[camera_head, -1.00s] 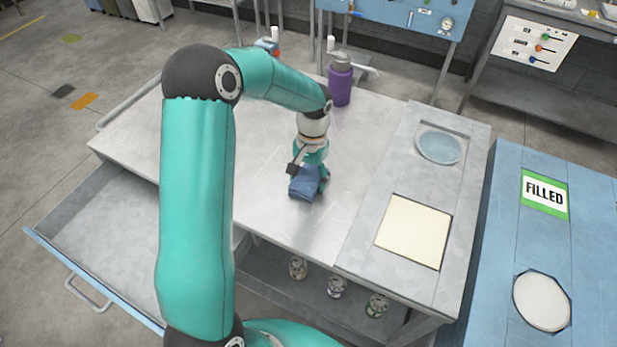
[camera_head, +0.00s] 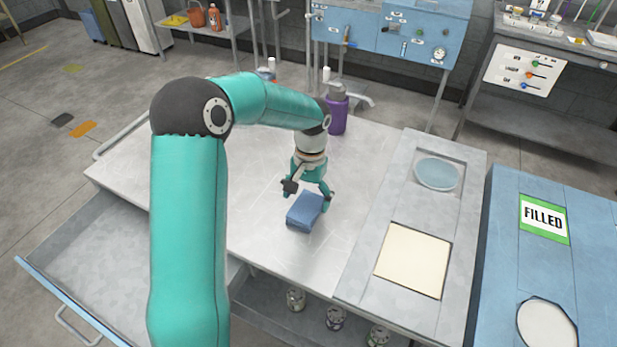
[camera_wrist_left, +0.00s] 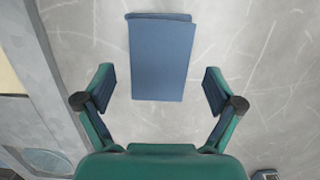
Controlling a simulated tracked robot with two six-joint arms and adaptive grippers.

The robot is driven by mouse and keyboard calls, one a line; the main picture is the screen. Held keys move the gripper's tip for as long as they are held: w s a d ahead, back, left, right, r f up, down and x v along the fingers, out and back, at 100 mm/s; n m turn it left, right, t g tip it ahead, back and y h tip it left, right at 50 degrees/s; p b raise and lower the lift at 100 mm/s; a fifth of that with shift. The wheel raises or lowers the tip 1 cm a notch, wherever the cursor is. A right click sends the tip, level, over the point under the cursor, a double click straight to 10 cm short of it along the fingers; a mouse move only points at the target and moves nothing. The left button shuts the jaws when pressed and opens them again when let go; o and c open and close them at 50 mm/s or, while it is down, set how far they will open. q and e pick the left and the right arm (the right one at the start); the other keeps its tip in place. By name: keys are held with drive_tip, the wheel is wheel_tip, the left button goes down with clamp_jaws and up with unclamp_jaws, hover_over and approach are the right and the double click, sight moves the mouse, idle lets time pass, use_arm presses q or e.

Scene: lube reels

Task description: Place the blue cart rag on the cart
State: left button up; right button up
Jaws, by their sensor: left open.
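The blue rag (camera_head: 304,212) is a folded cloth lying on the grey metal top of the cart (camera_head: 265,235). My left gripper (camera_head: 308,194) is open and empty just above and behind the rag, apart from it. In the left wrist view the rag (camera_wrist_left: 160,58) lies flat beyond the open fingertips (camera_wrist_left: 160,88), roughly centred between them. My right gripper is not in view.
A purple bottle (camera_head: 337,112) stands at the cart's back edge. A cream pad (camera_head: 413,260) and a round blue dish (camera_head: 437,173) sit on the right panel. An open drawer (camera_head: 85,255) juts out at left. A blue bench (camera_head: 500,270) with a FILLED sign stands at right.

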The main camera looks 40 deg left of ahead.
sight(309, 202)
use_arm(q)
wheel_tip(309, 202, up, 9)
drive_tip(key=w, duration=0.1)
drive_tip(key=shift+w+a+b, duration=0.15)
drive_tip(key=shift+a+b, duration=0.05)
drive_tip(key=shift+b, duration=0.25)
drive_tip(key=shift+f, duration=0.15)
